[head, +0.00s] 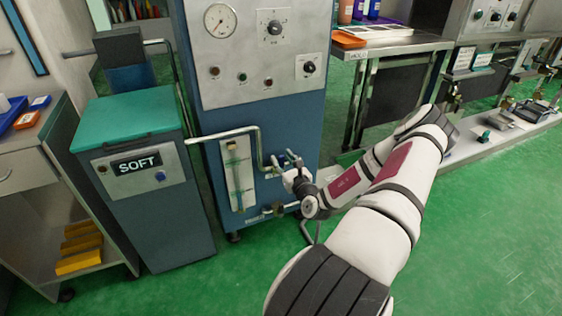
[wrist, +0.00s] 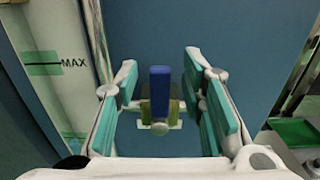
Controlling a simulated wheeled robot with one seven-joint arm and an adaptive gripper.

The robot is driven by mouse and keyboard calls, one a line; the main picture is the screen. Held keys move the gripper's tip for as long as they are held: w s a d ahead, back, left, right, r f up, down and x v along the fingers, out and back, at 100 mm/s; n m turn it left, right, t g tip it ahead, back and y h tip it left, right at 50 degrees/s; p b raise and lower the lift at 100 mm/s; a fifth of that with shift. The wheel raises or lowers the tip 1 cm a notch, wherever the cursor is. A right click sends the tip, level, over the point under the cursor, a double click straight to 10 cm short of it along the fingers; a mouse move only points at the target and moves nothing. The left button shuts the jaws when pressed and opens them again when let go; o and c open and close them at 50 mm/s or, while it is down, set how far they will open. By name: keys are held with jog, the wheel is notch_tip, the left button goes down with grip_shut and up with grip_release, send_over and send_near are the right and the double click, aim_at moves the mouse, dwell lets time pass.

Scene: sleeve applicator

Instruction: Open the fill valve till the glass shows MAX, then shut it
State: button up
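The fill valve shows in the wrist view as a blue lever handle (wrist: 160,82) on a brass-coloured body (wrist: 159,110), with the lever pointing up in the picture. My gripper (wrist: 160,75) is open, its teal-padded fingers on either side of the handle with a gap on both sides. In the head view my gripper (head: 284,164) is at the front of the blue machine and largely covers the valve. The sight glass (head: 238,173) is left of it. Its MAX mark (wrist: 44,66) shows at the left of the wrist view. I cannot make out the liquid level.
A pipe (head: 225,134) runs from the SOFT unit (head: 140,190) across above the sight glass. Another small fitting (head: 275,210) sits low on the machine (head: 270,110). A steel bench (head: 395,45) stands to the right. Green floor (head: 470,240) is clear at the right.

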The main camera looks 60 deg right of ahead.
jog(key=shift+x, duration=0.75)
grip_shut()
